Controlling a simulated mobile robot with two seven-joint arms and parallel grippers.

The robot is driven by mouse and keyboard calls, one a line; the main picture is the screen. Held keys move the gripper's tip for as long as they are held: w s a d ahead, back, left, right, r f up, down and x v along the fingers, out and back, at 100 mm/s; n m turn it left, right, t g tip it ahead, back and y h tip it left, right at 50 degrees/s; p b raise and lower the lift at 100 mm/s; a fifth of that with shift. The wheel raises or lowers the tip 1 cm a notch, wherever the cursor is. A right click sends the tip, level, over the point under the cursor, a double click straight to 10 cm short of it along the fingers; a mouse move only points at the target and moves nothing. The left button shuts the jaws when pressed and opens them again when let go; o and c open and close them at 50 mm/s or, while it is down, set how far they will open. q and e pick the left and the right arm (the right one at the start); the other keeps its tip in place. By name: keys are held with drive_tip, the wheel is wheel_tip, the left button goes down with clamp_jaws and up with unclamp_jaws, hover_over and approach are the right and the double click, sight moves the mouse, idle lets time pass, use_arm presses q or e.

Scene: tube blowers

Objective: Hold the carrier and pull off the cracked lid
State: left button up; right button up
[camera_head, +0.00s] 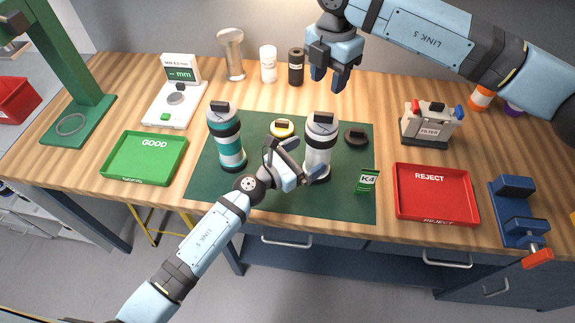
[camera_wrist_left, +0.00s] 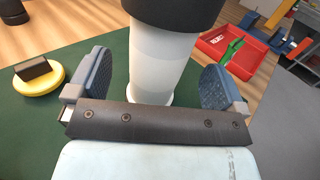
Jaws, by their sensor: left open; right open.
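A white carrier (camera_head: 319,147) with a dark lid (camera_head: 322,119) stands upright on the green mat (camera_head: 275,198). A teal and white carrier (camera_head: 229,147) with a dark lid (camera_head: 222,107) stands to its left. I cannot make out a crack on either lid. My left gripper (camera_head: 293,163) is open at the white carrier's lower body. In the left wrist view the white carrier (camera_wrist_left: 160,60) stands between its spread fingers (camera_wrist_left: 150,88), with visible space on both sides. My right gripper (camera_head: 332,78) is open and empty, above and behind the white carrier.
A yellow lid (camera_head: 283,129), a loose black lid (camera_head: 356,137) and a green K4 packet (camera_head: 367,181) are on the mat. A green GOOD tray (camera_head: 127,180) lies left, a red REJECT tray (camera_head: 434,217) right. A blue vise (camera_head: 518,218) stands far right.

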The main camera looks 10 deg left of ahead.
use_arm(q)
drive_tip(key=x, duration=0.5)
drive_tip(key=c, duration=1.1)
drive_tip(key=shift+c, duration=0.2)
